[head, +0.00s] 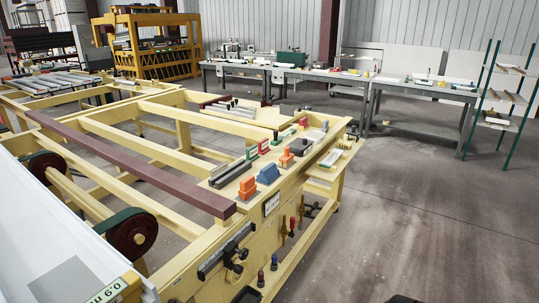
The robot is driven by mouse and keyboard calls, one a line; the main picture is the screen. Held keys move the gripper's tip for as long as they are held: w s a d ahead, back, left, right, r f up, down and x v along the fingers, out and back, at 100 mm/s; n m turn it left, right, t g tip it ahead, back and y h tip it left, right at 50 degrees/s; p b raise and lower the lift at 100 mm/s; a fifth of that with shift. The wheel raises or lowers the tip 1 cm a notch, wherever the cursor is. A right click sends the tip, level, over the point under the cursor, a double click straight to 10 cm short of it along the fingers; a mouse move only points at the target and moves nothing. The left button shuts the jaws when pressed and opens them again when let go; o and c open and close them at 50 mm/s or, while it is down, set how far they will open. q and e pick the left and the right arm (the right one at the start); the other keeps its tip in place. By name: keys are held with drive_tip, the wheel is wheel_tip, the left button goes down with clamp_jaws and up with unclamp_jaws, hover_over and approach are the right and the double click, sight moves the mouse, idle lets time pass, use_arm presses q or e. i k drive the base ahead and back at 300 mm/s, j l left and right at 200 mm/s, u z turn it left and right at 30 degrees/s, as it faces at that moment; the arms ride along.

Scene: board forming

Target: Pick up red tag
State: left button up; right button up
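A small red tag (264,146) appears to stand on the wooden shelf at the right end of the yellow frame, in the middle of the head view. A green-edged tag (252,153) stands just left of it. Another small red piece (303,122) is farther back on the same shelf. At this size I cannot read what is on the tags. Neither of my grippers can be made out in the head view.
Orange blocks (247,187), a blue block (268,173) and a dark block (300,147) share the shelf. A maroon beam (130,163) crosses the yellow frame. Grey workbenches (420,88) stand behind. The concrete floor (430,210) at right is mostly clear.

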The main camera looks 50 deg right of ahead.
sight(264, 145)
drive_tip(key=z, duration=1.45)
